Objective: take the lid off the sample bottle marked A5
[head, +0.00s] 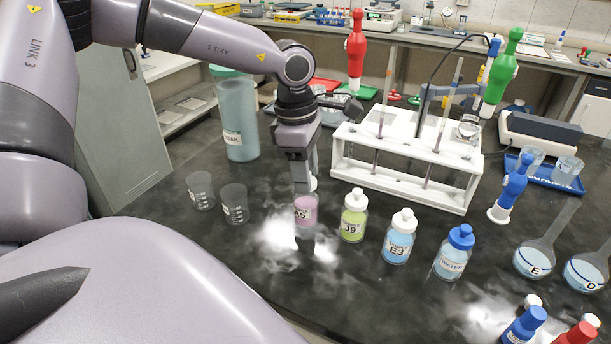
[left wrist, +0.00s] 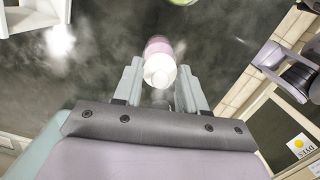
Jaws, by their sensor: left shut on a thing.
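The sample bottle marked A5 (head: 305,211) stands upright on the dark bench, with pink contents. Its white lid (head: 313,184) is mostly hidden behind the fingers in the head view. My left gripper (head: 303,186) points straight down over the bottle and is shut on the lid. In the left wrist view the white lid (left wrist: 160,72) lies between the fingertips, with the pink bottle body (left wrist: 158,46) directly beyond it. I cannot tell whether the lid is loose on the neck. My right gripper is not in view.
The bottle J9 (head: 353,218), bottle E3 (head: 398,240) and water bottle (head: 454,254) stand in a row to the right. Two small beakers (head: 234,205) stand close on the left. A white burette rack (head: 405,165) is behind. Bare bench lies in front.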

